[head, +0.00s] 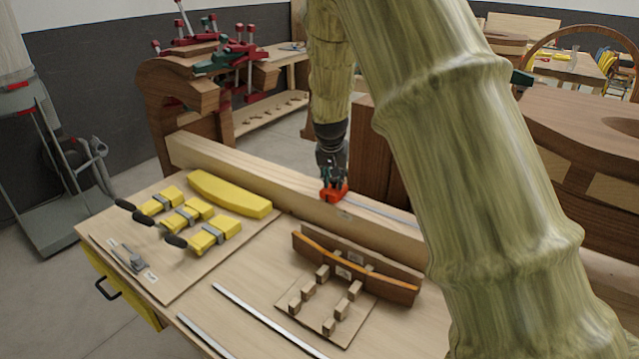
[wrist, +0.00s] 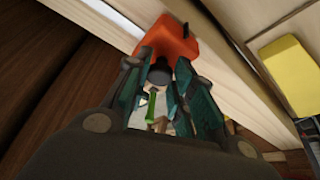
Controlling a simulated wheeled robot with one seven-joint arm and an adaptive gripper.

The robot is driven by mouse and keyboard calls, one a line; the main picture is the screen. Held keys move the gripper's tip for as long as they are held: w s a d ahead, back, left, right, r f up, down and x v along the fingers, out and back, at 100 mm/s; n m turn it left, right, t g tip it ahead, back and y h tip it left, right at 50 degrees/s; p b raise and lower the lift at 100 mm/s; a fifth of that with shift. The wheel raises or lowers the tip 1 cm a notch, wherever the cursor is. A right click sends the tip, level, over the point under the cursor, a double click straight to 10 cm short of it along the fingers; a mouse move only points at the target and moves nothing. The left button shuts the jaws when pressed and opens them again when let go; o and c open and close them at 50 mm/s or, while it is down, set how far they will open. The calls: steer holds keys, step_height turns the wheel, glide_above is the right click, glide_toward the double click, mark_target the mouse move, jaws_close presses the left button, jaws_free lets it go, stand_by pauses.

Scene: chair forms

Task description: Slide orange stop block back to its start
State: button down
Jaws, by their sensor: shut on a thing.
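The orange stop block (head: 334,193) sits on the long pale wooden beam (head: 250,172) along the back of the bench. It also shows in the wrist view (wrist: 172,40), at the top centre, over the pale wood. My gripper (head: 332,180) reaches down onto the block from above, its fingers shut on it. In the wrist view the two teal finger pads (wrist: 160,80) stand either side of a dark round part just below the orange body. The exact contact is partly hidden by the fingers. A metal strip (head: 385,213) runs along the beam to the right of the block.
A board with yellow clamps (head: 205,235) and a curved yellow piece (head: 228,195) lies left on the bench. A curved brown form (head: 355,268) with small wooden blocks stands in front of the beam. Brown chair forms (head: 185,95) stand behind. My arm hides the right part.

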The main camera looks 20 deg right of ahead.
steer(key=shift+w+a+r, duration=0.15)
steer(key=shift+w+a, duration=0.1)
steer(key=shift+w, duration=0.15)
steer(key=c, duration=1.2)
jaws_free()
steer(key=shift+w+a, duration=0.1)
steer(key=shift+a, duration=0.05)
steer(key=shift+o, duration=0.2)
steer(key=shift+r, duration=0.2)
steer(key=v, duration=1.1)
steer(key=shift+s+r, duration=0.2)
steer(key=shift+a, duration=0.1)
